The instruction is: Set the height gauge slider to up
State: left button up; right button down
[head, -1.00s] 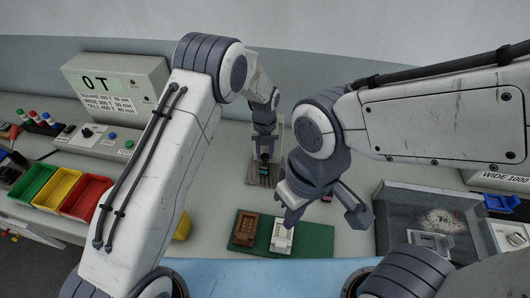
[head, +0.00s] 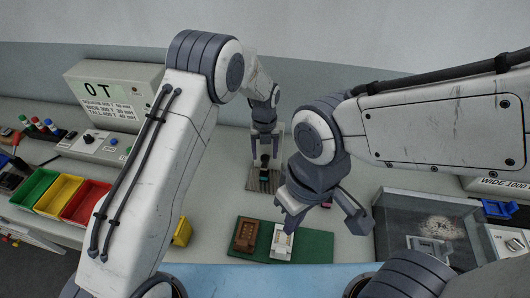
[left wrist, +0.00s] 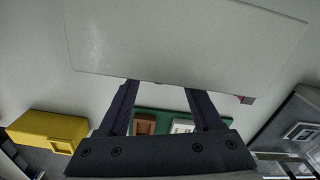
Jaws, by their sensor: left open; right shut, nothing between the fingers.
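What looks like the height gauge stands at the back middle in the head view, on a grey-brown base (head: 254,184). Its upper part and slider are largely hidden behind my left gripper, so I cannot tell the slider's height. My left gripper (head: 264,160) is open and points down at the gauge, just above its base. In the left wrist view the open fingers (left wrist: 160,108) reach toward a large pale plate (left wrist: 185,42) that fills the upper part. I see nothing held between them. My right gripper (head: 289,226) is shut and empty, above the green mat.
A green mat (head: 318,246) bears a brown block (head: 245,235) and a white block (head: 282,243). Green (head: 35,187), yellow (head: 58,194) and red (head: 86,203) bins stand left. A clear-walled box (head: 428,205) stands right. A display box (head: 110,92) stands at the back left.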

aim_at(265, 158)
pick_arm(q)
notch_tip(265, 158, up, 10)
jog(key=b, duration=0.3)
jog(key=shift+r, duration=0.2)
jog(key=s+r+n+b, duration=0.1)
jog(key=s+r+n, duration=0.2)
jog(key=s+n, duration=0.5)
jog(key=s+r+n, duration=0.3)
jog(key=s+n, duration=0.4)
jog(key=s, duration=0.3)
jog(key=s+a+f+n, duration=0.1)
jog(key=s+a+n, duration=0.1)
jog(key=s+n, duration=0.4)
jog(key=s+a+f+n+h+b, duration=0.1)
jog(key=s+a+n, duration=0.1)
jog(key=s+n, duration=0.5)
jog(key=shift+s+a, duration=0.3)
jog(key=shift+s, duration=0.8)
